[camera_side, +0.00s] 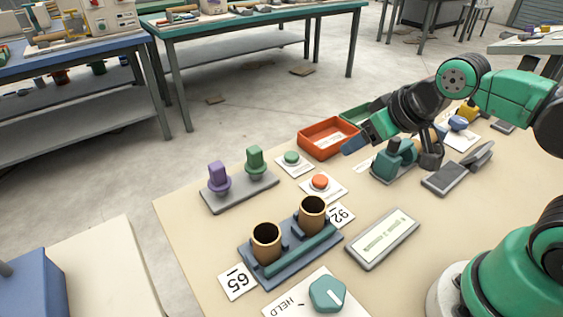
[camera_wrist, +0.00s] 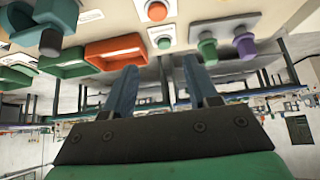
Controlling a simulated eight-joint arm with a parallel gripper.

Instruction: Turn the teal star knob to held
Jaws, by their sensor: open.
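The teal knob (camera_side: 327,293) sits on a white plate (camera_side: 302,290) at the bottom of the side view, near the table's front. It looks faceted, with a pale pointer line on its top. The word HELD is printed on the plate to the left of the knob; any other label is cut off or hidden. The knob is not in the wrist view. My gripper (camera_side: 356,144) is well away from it, above the far part of the table near the orange tray. In the wrist view my gripper (camera_wrist: 160,85) has its two blue fingers apart with nothing between them.
Purple and green pegs (camera_side: 218,175) stand at left.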

